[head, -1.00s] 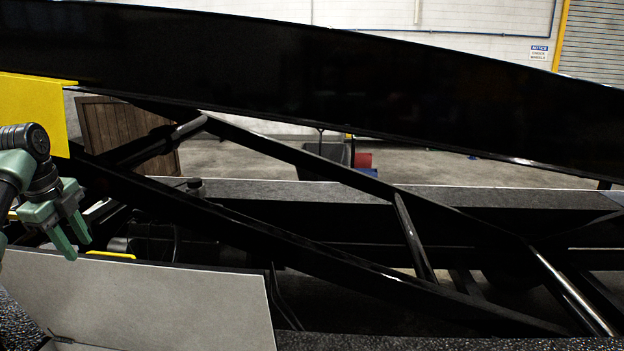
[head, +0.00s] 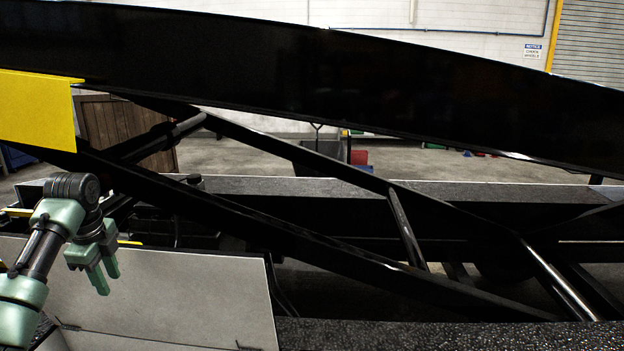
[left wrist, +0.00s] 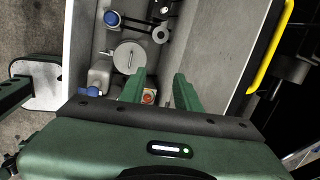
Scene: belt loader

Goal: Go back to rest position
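My left gripper (head: 106,275) is at the left of the head view, its green fingers pointing down in front of a grey panel (head: 190,290). In the left wrist view the two green fingers (left wrist: 160,88) are apart with nothing between them, so it is open and empty. Beneath them is an open grey compartment with a round metallic cap (left wrist: 129,57), a blue cap (left wrist: 111,19) and a small red button (left wrist: 148,97) seen between the fingers. My right gripper is in neither view.
The belt loader's long black boom (head: 300,75) and diagonal struts cross the head view. A yellow plate (head: 38,112) is on the left, above my arm. A yellow handle (left wrist: 271,46) runs beside the compartment. A wooden crate (head: 105,130) stands behind on open floor.

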